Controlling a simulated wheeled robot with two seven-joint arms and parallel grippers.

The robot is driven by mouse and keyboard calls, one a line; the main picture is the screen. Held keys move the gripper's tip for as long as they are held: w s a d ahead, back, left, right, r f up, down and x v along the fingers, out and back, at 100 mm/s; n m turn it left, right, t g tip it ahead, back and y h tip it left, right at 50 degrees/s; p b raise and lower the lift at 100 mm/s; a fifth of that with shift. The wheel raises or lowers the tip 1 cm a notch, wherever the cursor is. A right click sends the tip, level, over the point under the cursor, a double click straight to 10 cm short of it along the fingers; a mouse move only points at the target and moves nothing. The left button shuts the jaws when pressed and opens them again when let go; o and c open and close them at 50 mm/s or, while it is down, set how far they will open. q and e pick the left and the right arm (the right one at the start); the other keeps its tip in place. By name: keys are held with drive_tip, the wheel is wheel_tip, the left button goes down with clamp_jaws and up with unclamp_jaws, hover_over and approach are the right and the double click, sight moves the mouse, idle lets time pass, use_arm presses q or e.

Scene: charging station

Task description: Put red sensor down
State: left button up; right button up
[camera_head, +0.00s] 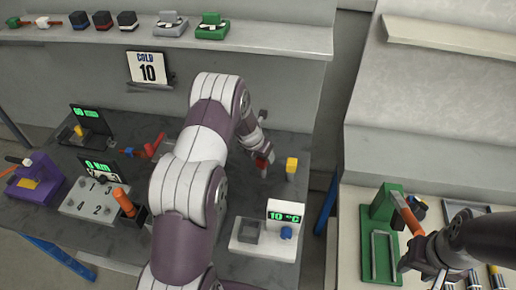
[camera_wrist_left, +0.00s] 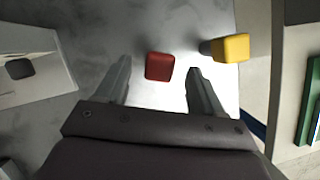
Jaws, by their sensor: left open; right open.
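The red sensor (camera_wrist_left: 159,66) is a small red block on the grey table. In the left wrist view it sits between the tips of my left gripper (camera_wrist_left: 162,80), with a gap to each finger. In the head view my left gripper (camera_head: 262,147) reaches down at the table's right part, and the sensor (camera_head: 262,163) shows partly at its fingers. My left gripper is open. My right gripper (camera_head: 415,262) is open at the lower right, by the orange-handled tool (camera_head: 407,216) on the green stand (camera_head: 368,240); its fingers are hard to make out.
A yellow block (camera_head: 292,166) stands right of the red sensor; it also shows in the left wrist view (camera_wrist_left: 231,47). A white device reading 10 °C (camera_head: 250,250) is near the front edge. A numbered box (camera_head: 85,205) and screens are left. The shelf (camera_head: 280,40) holds several sensors and devices.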

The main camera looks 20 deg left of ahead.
use_arm(q)
drive_tip(key=s+d+r+m+g, duration=0.1)
drive_tip(key=s+d+r+m, duration=0.2)
drive_tip(key=s+r+m, duration=0.4)
drive_tip(key=s+d+r+m, duration=0.4)
drive_tip(key=s+r+m, duration=0.15)
drive_tip(key=m, duration=0.35)
drive_tip(key=s+d+r+m+g, duration=0.1)
drive_tip(key=s+r+m, duration=0.1)
drive_tip(key=s+m, duration=0.5)
drive_tip(key=s+d+r+m+g, duration=0.1)
drive_tip(key=s+r+m, duration=0.1)
drive_tip(key=s+m, duration=0.5)
drive_tip(key=m, duration=0.4)
drive_tip(key=shift+s+d+m+y+p, duration=0.15)
drive_tip(key=shift+d+m+y+p, duration=0.15)
drive_tip(key=shift+m, duration=0.1)
drive_tip(key=shift+r, duration=0.1)
drive_tip(key=shift+d, duration=0.1)
